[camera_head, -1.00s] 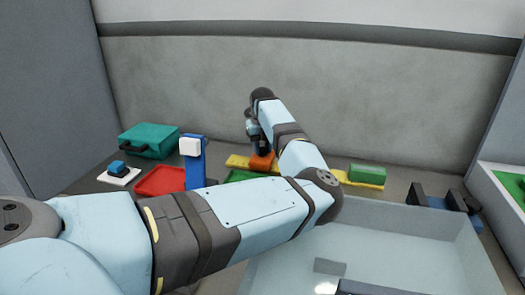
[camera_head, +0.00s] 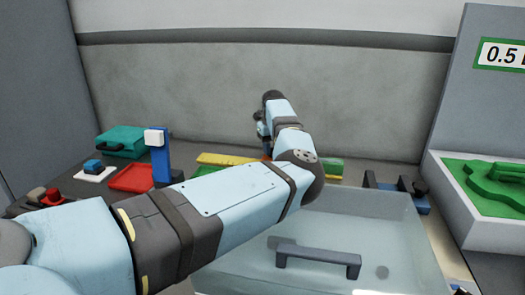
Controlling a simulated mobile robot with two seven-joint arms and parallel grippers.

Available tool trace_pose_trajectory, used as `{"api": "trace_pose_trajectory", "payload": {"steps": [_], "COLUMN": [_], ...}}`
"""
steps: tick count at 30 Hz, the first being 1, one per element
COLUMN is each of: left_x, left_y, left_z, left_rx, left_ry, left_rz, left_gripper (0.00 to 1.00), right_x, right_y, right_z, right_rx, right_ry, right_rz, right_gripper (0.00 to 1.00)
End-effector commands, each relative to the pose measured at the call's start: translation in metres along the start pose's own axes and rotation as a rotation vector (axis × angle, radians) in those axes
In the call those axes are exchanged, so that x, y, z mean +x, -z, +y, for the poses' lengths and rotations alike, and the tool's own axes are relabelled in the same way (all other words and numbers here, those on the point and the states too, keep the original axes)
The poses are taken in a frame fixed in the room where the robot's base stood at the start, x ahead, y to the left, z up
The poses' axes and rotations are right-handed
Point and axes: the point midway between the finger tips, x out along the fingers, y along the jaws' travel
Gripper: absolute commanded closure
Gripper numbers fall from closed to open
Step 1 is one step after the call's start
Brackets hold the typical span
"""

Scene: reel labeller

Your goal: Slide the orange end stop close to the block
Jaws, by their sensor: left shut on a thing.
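The orange end stop (camera_head: 266,157) sits on the yellow rail (camera_head: 225,160) at the back of the table; only a sliver of it shows. My left gripper (camera_head: 264,144) is shut on it, and its fingertips are mostly hidden by my arm. The green block (camera_head: 332,167) is at the right part of the rail, to the right of the end stop. My left wrist and forearm cover the rail between them, so I cannot tell the exact gap. My right gripper is not in view.
A blue post with a white head (camera_head: 158,155), a red tray (camera_head: 132,178) and a teal case (camera_head: 121,140) stand left. A pale bin with a dark handle (camera_head: 318,257) is in front. A white machine with a green plate (camera_head: 495,187) stands right.

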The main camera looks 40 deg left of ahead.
Motion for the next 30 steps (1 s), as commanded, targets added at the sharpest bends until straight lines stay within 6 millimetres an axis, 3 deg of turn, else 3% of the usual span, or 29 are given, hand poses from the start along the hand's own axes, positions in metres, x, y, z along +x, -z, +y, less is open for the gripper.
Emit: {"api": "trace_pose_trajectory", "payload": {"steps": [6,13,29,30], "left_x": [-0.001,-0.001,-0.001,-0.001], "left_y": [0.021,0.039,0.044,0.044], "left_z": [-0.035,-0.061,-0.069,-0.069], "left_rx": [0.004,0.002,0.000,0.000], "left_ry": [0.001,0.001,0.001,0.001], "left_rz": [0.000,0.002,0.001,0.001], "left_gripper": [1.00,1.00,1.00,0.60], "right_x": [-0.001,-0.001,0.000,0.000], "right_y": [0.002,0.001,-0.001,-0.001], "right_z": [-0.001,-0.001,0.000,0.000], "right_rx": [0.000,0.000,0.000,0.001], "right_ry": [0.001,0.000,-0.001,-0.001], "right_rz": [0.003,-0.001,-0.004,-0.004], "right_gripper": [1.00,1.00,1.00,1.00]}}
